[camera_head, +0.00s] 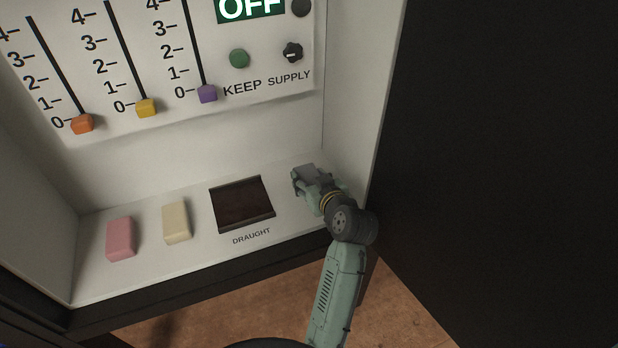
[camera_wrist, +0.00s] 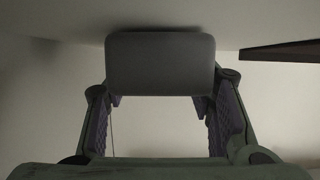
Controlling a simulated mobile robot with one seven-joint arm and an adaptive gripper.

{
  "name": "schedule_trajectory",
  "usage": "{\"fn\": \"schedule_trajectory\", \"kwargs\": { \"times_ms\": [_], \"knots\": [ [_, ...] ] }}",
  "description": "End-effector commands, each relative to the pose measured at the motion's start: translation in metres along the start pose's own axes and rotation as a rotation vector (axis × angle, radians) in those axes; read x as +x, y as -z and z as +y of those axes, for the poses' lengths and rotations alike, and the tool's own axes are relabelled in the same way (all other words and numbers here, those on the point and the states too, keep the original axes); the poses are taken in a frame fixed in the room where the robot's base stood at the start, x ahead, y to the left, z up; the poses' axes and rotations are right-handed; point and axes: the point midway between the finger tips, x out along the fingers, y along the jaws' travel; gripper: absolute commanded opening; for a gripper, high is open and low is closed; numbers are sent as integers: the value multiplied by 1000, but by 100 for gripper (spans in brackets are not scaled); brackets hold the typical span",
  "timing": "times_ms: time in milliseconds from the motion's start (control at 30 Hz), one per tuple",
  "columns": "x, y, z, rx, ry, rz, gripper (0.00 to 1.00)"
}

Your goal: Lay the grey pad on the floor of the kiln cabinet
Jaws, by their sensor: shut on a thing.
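The grey pad (camera_wrist: 160,62) is a rounded block held between the two fingers of my gripper (camera_wrist: 162,108) in the wrist view. In the head view, my gripper (camera_head: 302,182) is low inside the kiln cabinet, to the right of the dark draught recess and near the right wall. The pad (camera_head: 306,171) shows there as a small grey patch at the gripper's end, partly hidden by it. The cabinet floor (camera_head: 195,255) is pale. I cannot tell whether the pad touches it.
A pink block (camera_head: 121,239) and a cream block (camera_head: 176,222) stand on the floor at left. The draught recess (camera_head: 242,204) lies between them and my gripper. The slider panel (camera_head: 180,120) is above on the back wall. A large dark panel (camera_head: 500,170) stands at right.

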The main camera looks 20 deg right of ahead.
Motion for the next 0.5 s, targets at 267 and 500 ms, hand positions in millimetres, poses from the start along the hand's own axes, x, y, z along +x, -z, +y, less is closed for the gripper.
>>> {"fn": "schedule_trajectory", "kwargs": {
  "times_ms": [267,500],
  "knots": [
    [1,-2,0,0,0,0,60],
    [1,-2,0,0,-1,0,69]
  ]
}}
